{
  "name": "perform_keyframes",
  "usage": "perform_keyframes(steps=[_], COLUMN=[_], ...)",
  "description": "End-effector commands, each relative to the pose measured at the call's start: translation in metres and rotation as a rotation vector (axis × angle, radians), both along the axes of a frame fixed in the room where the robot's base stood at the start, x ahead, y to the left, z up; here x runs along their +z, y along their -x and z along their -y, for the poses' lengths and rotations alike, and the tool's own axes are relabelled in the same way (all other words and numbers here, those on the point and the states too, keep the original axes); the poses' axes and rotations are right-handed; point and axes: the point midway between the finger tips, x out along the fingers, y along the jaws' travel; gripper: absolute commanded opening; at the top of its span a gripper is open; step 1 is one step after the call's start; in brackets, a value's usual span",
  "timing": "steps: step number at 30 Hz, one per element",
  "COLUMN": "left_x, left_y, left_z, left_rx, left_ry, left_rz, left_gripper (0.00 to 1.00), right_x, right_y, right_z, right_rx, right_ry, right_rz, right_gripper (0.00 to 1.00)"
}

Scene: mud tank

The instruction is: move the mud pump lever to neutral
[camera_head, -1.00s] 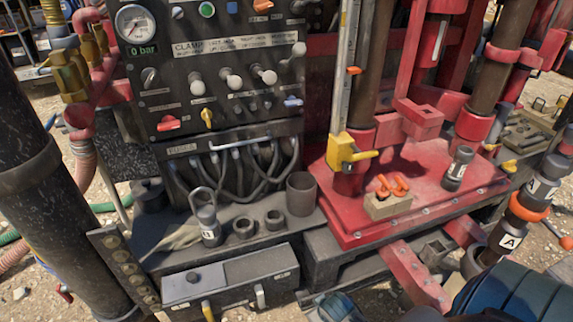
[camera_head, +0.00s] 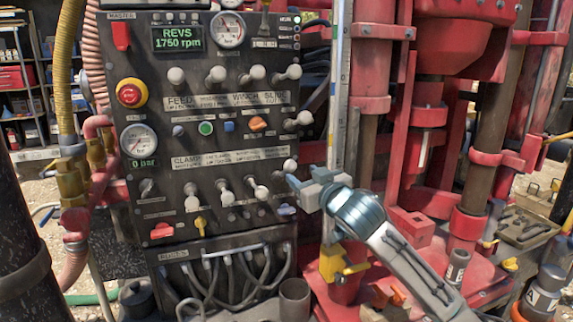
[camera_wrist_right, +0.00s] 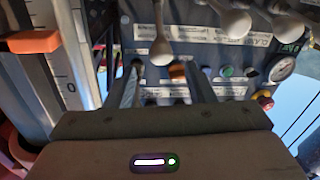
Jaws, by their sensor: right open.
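The control panel (camera_head: 215,140) carries several white-knobbed levers. I cannot read which one is labelled mud pump. The upper row ends at the right with a lever (camera_head: 293,72); the lower row ends with another lever (camera_head: 290,166), seen in the wrist view as a white knob (camera_wrist_right: 160,52). My right gripper (camera_head: 293,188) is open and empty at the panel's right edge, just below and beside that lower-row lever. In the wrist view the open fingers (camera_wrist_right: 166,88) point at the panel, with an orange switch (camera_wrist_right: 177,72) between them. I cannot tell whether they touch anything. My left gripper is out of view.
A red emergency button (camera_head: 131,93), a 0 bar gauge (camera_head: 138,141) and a display reading 1750 rpm (camera_head: 178,38) are on the panel. The grey scale mast (camera_head: 340,100) stands close to my right gripper.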

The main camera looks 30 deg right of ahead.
Motion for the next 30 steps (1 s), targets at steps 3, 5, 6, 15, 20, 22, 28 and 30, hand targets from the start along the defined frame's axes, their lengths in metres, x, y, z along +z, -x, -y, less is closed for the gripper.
perform_keyframes(steps=[3, 5, 6, 15, 20, 22, 28, 30], left_x=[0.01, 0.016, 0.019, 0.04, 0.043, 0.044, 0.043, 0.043], left_y=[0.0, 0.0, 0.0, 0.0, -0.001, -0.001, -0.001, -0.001], left_z=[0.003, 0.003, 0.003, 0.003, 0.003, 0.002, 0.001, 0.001], left_rx=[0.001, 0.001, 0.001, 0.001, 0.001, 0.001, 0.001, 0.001], left_ry=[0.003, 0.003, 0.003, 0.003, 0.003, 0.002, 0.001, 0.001], left_rz=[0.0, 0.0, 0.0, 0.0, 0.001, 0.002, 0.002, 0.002], left_gripper=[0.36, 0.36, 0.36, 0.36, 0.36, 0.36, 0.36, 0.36], right_x=[0.002, 0.003, 0.003, 0.002, 0.0, -0.001, -0.002, -0.002], right_y=[-0.016, -0.026, -0.033, -0.082, -0.095, -0.097, -0.098, -0.097], right_z=[0.001, 0.003, 0.003, 0.009, 0.011, 0.011, 0.011, 0.011], right_rx=[0.001, -0.001, -0.001, -0.001, 0.0, 0.001, 0.001, 0.001], right_ry=[-0.007, -0.007, -0.007, -0.004, 0.0, 0.001, 0.002, 0.002], right_rz=[-0.002, -0.003, -0.003, -0.005, -0.004, -0.003, -0.003, -0.003], right_gripper=[0.49, 0.49, 0.49, 0.49, 0.49, 0.49, 0.49, 0.47])
